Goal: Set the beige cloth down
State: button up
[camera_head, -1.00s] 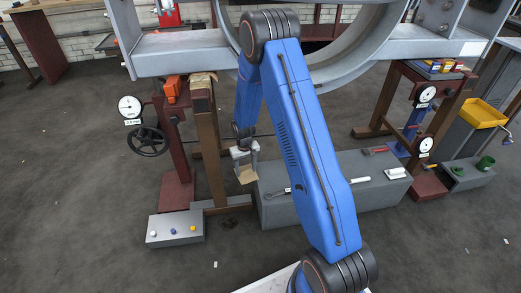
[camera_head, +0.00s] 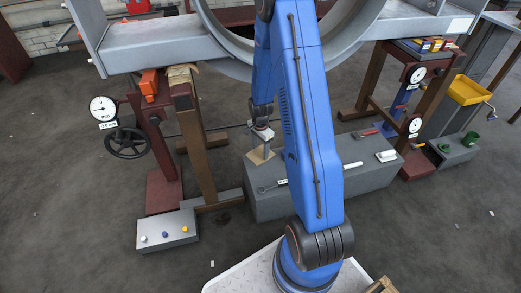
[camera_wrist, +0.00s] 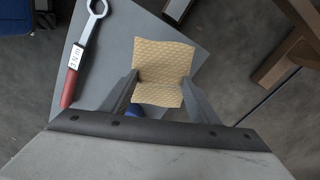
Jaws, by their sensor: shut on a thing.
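The beige cloth (camera_wrist: 163,62) is a quilted, roughly square piece between my gripper's two fingers in the wrist view. My gripper (camera_wrist: 160,84) is shut on its near part, and the far part spreads out flat beyond the fingertips. I cannot tell whether the cloth touches the block's top.
A red-handled ring wrench (camera_wrist: 80,58) lies on the block left of the cloth. A white-topped item (camera_head: 386,156) and a red-handled tool (camera_head: 368,133) lie farther right. A brown post (camera_head: 188,120) and a handwheel stand (camera_head: 127,142) are at left.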

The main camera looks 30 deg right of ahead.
aim_at(261, 156)
jog(key=shift+s, duration=0.1)
dwell(0.3)
jog(key=shift+f, duration=2.5)
jog(key=shift+f, duration=0.15)
jog(key=shift+f, duration=0.6)
jog(key=shift+f, duration=0.25)
jog(key=o, duration=1.5)
jog(key=shift+c, duration=0.2)
notch_tip(261, 156, up, 17)
jog(key=shift+r, duration=0.2)
